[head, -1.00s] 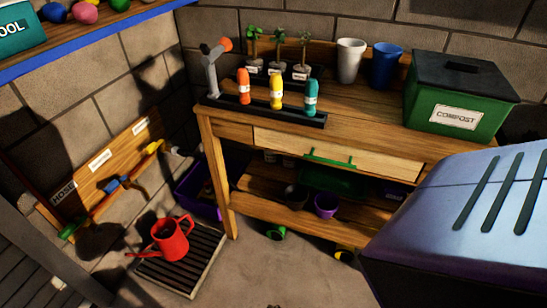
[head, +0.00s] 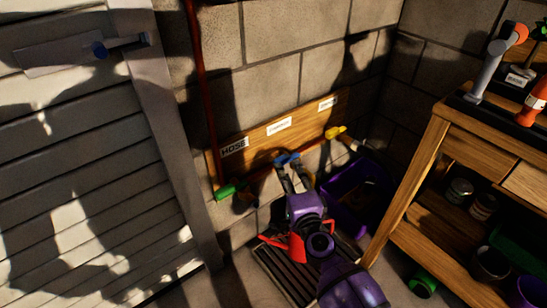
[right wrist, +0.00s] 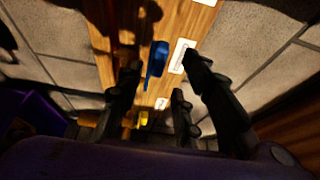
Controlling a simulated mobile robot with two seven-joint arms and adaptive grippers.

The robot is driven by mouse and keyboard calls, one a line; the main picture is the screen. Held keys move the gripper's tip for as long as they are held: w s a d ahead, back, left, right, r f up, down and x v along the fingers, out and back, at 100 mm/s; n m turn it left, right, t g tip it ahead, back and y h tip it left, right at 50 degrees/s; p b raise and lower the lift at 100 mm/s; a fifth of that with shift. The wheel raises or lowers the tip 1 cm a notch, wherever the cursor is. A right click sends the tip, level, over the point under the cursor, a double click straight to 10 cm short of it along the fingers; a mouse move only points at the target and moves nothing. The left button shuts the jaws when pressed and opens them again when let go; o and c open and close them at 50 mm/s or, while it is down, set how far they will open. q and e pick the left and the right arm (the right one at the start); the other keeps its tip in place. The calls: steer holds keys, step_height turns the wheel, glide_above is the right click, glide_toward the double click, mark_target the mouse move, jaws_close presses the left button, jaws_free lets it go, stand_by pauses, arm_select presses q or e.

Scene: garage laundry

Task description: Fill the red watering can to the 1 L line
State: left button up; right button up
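The red watering can (head: 297,248) stands on the slatted floor grate (head: 281,277) below the taps. My purple right arm hides much of it, and its 1 L line and water level cannot be seen. A blue-handled tap (head: 287,158) sits mid-board between a green-handled tap (head: 229,190) and a yellow-handled tap (head: 336,132). My right gripper (head: 288,176) is at the blue tap. In the right wrist view the blue handle (right wrist: 155,60) shows between and beyond the spread, empty fingers (right wrist: 160,95). My left gripper is out of view.
The wooden board (head: 262,135) carries a HOSE label (head: 233,147) and two labels too small to read. A purple bin (head: 349,205) stands right of the grate. The wooden bench (head: 412,185) is at the right, a slatted door (head: 85,170) at the left.

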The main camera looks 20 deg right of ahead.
mark_target(283, 163)
steer(key=w+b, duration=0.1)
steer(key=w, duration=0.4)
steer(key=shift+w+d+f, duration=0.1)
steer(key=shift+w, duration=0.85)
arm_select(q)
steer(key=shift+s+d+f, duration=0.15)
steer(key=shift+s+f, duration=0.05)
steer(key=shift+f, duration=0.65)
arm_select(e)
steer(key=c, duration=0.7)
steer(key=shift+w, duration=0.1)
jaws_close()
